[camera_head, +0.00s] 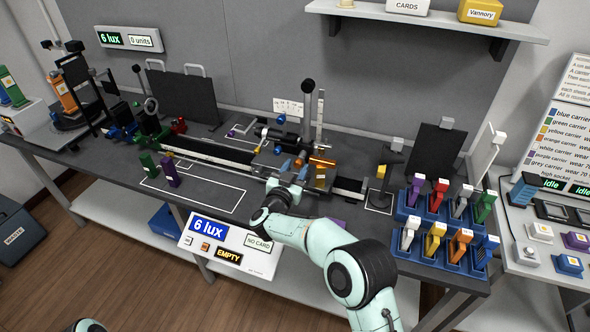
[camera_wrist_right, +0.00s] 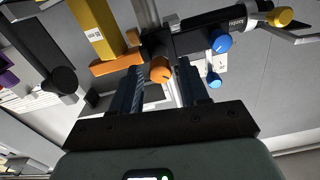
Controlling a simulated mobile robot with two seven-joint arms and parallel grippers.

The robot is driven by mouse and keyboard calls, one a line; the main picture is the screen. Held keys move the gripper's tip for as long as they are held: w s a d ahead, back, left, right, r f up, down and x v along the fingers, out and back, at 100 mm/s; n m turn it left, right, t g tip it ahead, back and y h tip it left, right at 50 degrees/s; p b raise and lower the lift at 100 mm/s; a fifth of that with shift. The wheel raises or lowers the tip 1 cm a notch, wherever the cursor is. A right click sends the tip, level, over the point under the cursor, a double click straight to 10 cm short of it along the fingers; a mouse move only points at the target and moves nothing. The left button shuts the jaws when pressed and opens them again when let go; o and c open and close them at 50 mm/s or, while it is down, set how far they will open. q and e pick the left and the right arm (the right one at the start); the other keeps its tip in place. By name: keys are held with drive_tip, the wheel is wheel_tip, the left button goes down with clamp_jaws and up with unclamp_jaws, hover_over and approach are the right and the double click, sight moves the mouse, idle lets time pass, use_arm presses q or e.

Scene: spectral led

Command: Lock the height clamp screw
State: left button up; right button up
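The optical carriage with a vertical post (camera_head: 320,118) stands on the bench rail at the centre of the head view. In the right wrist view, an orange knob (camera_wrist_right: 160,70) sits beside the post (camera_wrist_right: 147,18), with an orange bar (camera_wrist_right: 116,65) to its left. Two blue knobs (camera_wrist_right: 220,42) are to its right. I cannot read which one is the height clamp screw. My right gripper (camera_head: 287,184) reaches the carriage from the front. In its wrist view the fingers (camera_wrist_right: 160,82) are apart, with the orange knob between their tips; contact is unclear. My left gripper does not show.
The black rail (camera_head: 220,150) runs along the bench. A lux display panel (camera_head: 229,243) hangs at the front edge. Blue racks of coloured carriers (camera_head: 440,257) stand at the right. A dark upright panel (camera_head: 434,150) is behind them. A shelf (camera_head: 430,18) juts from the wall above.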

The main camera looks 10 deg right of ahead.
clamp_jaws()
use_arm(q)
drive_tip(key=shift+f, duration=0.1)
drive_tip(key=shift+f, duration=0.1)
